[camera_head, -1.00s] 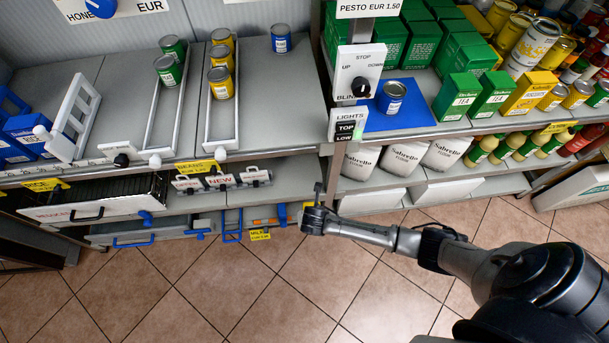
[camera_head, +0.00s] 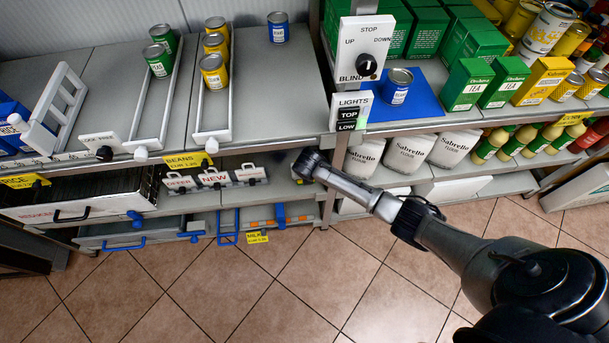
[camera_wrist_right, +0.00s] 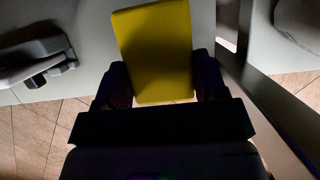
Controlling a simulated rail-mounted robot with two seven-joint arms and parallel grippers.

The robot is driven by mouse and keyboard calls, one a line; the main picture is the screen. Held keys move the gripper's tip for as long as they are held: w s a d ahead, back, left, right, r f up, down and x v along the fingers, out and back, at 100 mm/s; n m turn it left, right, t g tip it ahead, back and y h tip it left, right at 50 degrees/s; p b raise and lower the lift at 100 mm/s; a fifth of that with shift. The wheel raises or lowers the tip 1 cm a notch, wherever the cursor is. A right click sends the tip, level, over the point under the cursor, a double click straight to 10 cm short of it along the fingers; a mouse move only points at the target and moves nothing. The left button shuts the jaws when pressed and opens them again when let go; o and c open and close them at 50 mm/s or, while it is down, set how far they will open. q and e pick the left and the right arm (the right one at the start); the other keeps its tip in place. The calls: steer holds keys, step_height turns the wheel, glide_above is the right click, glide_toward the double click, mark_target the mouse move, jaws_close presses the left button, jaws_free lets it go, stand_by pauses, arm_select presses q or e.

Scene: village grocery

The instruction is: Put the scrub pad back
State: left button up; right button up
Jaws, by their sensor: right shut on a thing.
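The yellow scrub pad (camera_wrist_right: 155,45) shows in the right wrist view, held upright between the two dark fingers of my right gripper (camera_wrist_right: 163,82). In the head view my right arm reaches from the lower right to the lower shelf (camera_head: 275,194), with its wrist at the shelf opening, right of the "NEW" holder. In the wrist view a grey surface lies beyond the pad. My left gripper is in neither view.
A white holder marked "NEW" (camera_head: 215,180) stands left of my wrist. A shelf post (camera_head: 334,170) is close on its right, with flour bags (camera_head: 405,155) beyond. Blue-handled racks (camera_head: 262,216) lie below. Cans stand on the upper shelf.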

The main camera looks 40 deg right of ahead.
steer(key=shift+w+d, duration=0.15)
steer(key=shift+w, duration=0.1)
steer(key=shift+w+d+f+b, duration=0.15)
steer(key=shift+w+d+b, duration=0.2)
steer(key=shift+w+b, duration=0.2)
step_height(320, 180, down, 2)
steer(key=shift+f+b, duration=0.25)
steer(key=shift+b, duration=0.8)
steer(key=shift+f, duration=0.35)
steer(key=shift+s, duration=0.1)
steer(key=o, duration=0.9)
steer(key=shift+f, duration=0.1)
